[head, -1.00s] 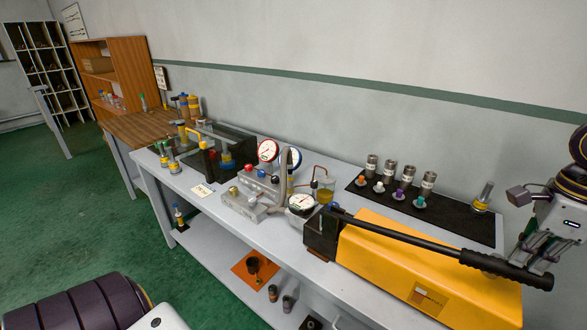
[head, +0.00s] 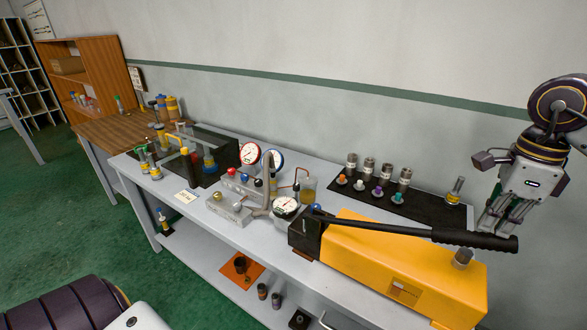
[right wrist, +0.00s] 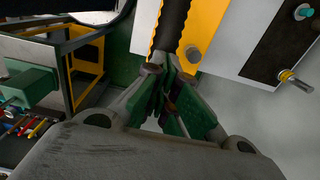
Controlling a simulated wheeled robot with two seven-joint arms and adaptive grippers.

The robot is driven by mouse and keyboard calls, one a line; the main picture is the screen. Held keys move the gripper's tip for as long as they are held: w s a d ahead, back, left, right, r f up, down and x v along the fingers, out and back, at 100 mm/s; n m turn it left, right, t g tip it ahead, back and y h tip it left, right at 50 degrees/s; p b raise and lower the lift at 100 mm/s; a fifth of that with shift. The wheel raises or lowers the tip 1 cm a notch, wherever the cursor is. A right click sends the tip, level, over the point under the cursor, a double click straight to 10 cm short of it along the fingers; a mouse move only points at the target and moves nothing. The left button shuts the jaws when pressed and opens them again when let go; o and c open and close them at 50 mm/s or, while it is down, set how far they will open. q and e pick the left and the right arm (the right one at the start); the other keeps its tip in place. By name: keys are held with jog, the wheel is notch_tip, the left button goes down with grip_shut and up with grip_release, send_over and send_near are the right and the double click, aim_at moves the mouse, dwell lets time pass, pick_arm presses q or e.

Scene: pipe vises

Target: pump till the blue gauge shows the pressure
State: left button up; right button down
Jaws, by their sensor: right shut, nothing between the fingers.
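The yellow hand pump (head: 420,262) lies along the bench's right end. Its long black handle (head: 470,238) reaches right above the body. The blue-rimmed gauge (head: 279,159) stands behind the valve block, partly hidden by a grey post; I cannot read its needle. A red-rimmed gauge (head: 249,152) is left of it, and a black-rimmed gauge (head: 286,206) sits by the pump's front end. My right gripper (head: 490,226) is shut and empty, just behind the handle's grip. In the right wrist view its fingertips (right wrist: 170,72) are close to the handle (right wrist: 171,25); contact is unclear. My left gripper is out of view.
A black mat (head: 425,205) behind the pump holds several metal cylinders and coloured fittings. A beaker (head: 308,190) with yellow liquid stands by the gauges. The valve block (head: 230,206) is left of the pump. A wooden table (head: 125,130) is further left.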

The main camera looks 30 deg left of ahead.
aim_at(493, 247)
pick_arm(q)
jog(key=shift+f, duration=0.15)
pick_arm(e)
jog(key=shift+f, duration=0.2)
